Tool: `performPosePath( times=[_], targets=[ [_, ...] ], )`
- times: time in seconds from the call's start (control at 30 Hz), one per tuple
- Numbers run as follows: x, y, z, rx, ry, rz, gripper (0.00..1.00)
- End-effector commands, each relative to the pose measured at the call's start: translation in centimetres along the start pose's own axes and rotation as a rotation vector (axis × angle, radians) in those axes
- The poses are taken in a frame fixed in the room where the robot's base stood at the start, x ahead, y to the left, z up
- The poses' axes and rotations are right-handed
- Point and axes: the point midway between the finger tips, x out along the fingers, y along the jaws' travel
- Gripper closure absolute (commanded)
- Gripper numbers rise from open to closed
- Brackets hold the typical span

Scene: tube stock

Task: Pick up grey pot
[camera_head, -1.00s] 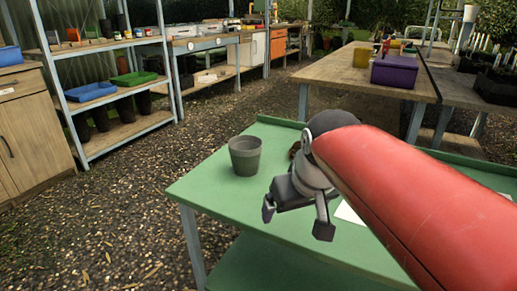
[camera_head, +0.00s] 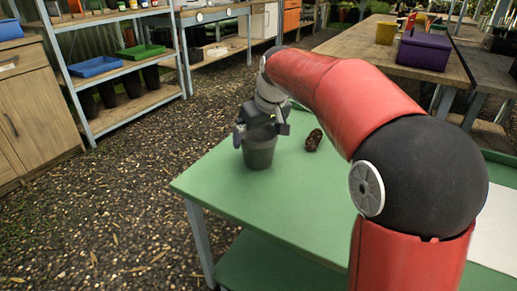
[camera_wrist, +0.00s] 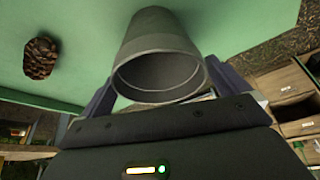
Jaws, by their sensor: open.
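My gripper (camera_head: 262,131) is at the top of the pot, with one finger on each side of the rim as seen in the head view. In the wrist view the pot (camera_wrist: 158,50) lies between the two open fingers, its round mouth toward the gripper body. My gripper also shows in the wrist view (camera_wrist: 160,95). I cannot tell whether either finger touches the pot wall.
A brown pine cone (camera_head: 313,140) lies on the table right of the pot; it also shows in the wrist view (camera_wrist: 41,58). A white sheet (camera_head: 494,240) lies at the table's right. Shelves with blue (camera_head: 95,66) and green trays (camera_head: 140,51) stand back left.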

Motion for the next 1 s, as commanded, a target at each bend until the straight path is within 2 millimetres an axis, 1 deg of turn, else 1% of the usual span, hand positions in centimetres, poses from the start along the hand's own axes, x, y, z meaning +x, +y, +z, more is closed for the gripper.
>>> performPosePath(
  times=[0.03, 0.13, 0.4, 0.67, 0.7, 1.0],
  targets=[
    [0.8, -0.1, 0.0, 0.000, -0.002, -0.001, 0.00],
    [1.6, -0.1, 0.0, 0.000, 0.000, 0.000, 0.00],
    [1.9, 0.0, 0.0, 0.000, 0.001, 0.001, 0.00],
    [1.8, 0.0, 0.0, 0.001, 0.001, 0.001, 0.34],
    [1.8, 0.0, 0.0, 0.001, 0.001, 0.001, 0.35],
    [1.6, 0.0, -0.1, 0.001, 0.002, 0.001, 0.35]
  ],
)
